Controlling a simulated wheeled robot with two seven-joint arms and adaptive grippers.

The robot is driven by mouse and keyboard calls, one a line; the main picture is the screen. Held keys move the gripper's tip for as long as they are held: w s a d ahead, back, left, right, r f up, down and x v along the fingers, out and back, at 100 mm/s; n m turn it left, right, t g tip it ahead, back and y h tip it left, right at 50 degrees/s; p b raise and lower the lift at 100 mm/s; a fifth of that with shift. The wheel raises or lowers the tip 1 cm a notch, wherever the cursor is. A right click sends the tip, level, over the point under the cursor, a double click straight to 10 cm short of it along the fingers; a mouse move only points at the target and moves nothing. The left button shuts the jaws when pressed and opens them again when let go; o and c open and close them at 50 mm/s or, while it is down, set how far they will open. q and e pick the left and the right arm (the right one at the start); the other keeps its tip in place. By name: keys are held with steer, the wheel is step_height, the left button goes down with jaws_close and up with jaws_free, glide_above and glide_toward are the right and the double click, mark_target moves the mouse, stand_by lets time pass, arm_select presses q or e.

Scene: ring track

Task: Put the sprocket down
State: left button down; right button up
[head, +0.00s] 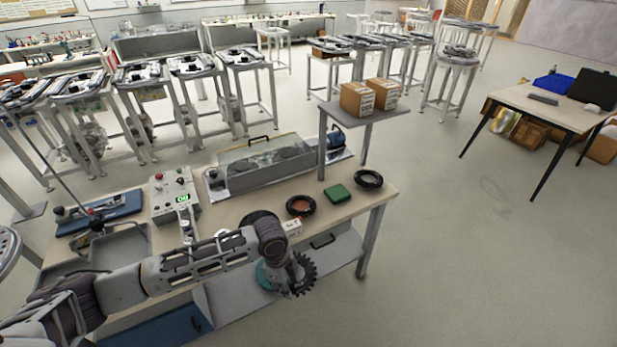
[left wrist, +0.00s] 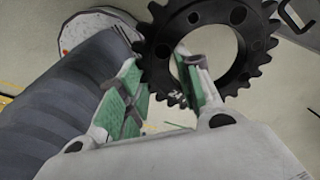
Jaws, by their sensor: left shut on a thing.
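The sprocket (head: 304,274) is a dark toothed ring with a large centre hole and small holes around it. My left gripper (head: 287,273) is shut on it, at the front edge of the workbench (head: 345,207), above the lower shelf or the floor; the height is hard to tell. In the left wrist view the sprocket (left wrist: 228,12) is tilted, with one green-padded finger of the gripper (left wrist: 165,88) in its hole and the other outside the rim. My right gripper is not in view.
The bench holds a black-rimmed ring with an orange-brown middle (head: 300,205), a green block (head: 337,193), a black ring (head: 368,180), a control box (head: 174,196) and a clear-lidded case (head: 266,160). A raised shelf (head: 365,116) carries two cartons. Open floor lies right.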

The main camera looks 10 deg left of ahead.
arm_select(q)
steer(key=shift+n, duration=0.4)
steer(key=n, duration=0.3)
steer(key=shift+a, duration=0.2)
steer(key=n, duration=0.2)
steer(key=a+n+t, duration=0.1)
steer(key=n, duration=0.1)
steer(key=shift+s, duration=0.15)
steer(key=shift+a+r+n, duration=0.25)
steer(key=shift+a+n, duration=0.05)
steer(key=shift+n, duration=0.7)
steer(key=shift+w+a+r+n+y, duration=0.15)
steer(key=shift+w+a+r+n, duration=0.1)
steer(key=shift+n, duration=0.3)
steer(key=shift+w+a+r+n+y, duration=0.15)
steer(key=shift+w+n, duration=0.05)
steer(key=shift+n, duration=0.35)
steer(key=w+r+n, duration=0.1)
steer(key=a+n, duration=0.1)
steer(key=n, duration=0.1)
steer(key=shift+w+a+r, duration=0.15)
steer(key=shift+w+r, duration=0.2)
steer(key=shift+r, duration=0.05)
steer(key=w+a+r+n+b, duration=0.1)
steer(key=w+a+n+b, duration=0.3)
steer(key=a, duration=0.1)
steer(key=shift+w+r+n+t+y, duration=0.25)
steer(key=shift+n+t+y, duration=0.05)
steer(key=shift+y, duration=0.1)
